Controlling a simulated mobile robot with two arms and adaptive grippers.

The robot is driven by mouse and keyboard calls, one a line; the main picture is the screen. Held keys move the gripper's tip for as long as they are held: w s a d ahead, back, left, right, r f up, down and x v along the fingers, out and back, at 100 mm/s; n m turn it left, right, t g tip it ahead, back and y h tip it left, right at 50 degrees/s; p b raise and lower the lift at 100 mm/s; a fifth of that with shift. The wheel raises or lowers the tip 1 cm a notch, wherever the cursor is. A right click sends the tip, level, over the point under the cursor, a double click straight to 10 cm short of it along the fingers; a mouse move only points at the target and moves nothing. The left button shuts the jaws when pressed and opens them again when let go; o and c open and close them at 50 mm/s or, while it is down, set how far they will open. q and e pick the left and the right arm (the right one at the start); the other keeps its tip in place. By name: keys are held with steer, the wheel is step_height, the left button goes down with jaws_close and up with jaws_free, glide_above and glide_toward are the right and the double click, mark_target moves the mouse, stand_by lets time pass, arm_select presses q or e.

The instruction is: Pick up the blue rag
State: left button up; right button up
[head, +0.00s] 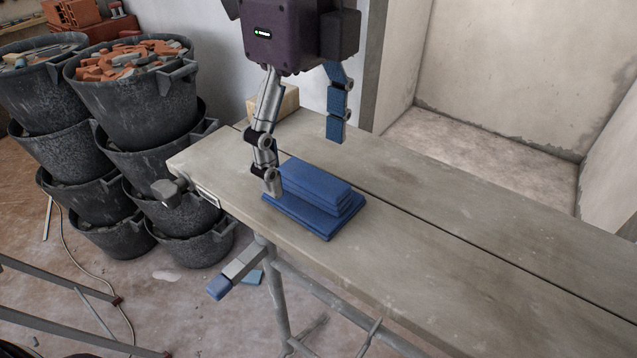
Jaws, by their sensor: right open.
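The blue rag (318,205) lies folded in a thick stack on the wooden workbench, its lowest layer wider than those above. My right gripper (303,162) comes down from the top of the head view and is open. Its grey finger stands at the rag's left side, with the tip in front of the rag's left end; I cannot tell whether it touches. Its other finger, with blue pads, hangs above the bench behind the rag. Nothing is between the fingers. My left gripper is not in view.
The workbench (450,240) has a long dark gap along it and is clear to the right. A tan block (288,101) sits behind my right gripper. Stacked black buckets (135,105), the top ones holding rubble, stand at the left. A wall corner rises behind the bench.

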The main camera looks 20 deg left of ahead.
mark_target(313, 177)
steer(key=f, duration=0.1)
steer(key=f+p, duration=0.1)
steer(key=f, duration=0.2)
steer(key=shift+w+d+f, duration=0.15)
steer(key=shift+d, duration=0.25)
steer(key=shift+f, duration=0.25)
steer(key=c, duration=0.9)
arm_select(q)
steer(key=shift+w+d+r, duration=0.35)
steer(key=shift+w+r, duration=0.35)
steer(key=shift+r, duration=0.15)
arm_select(e)
steer(key=shift+a, duration=0.1)
jaws_close()
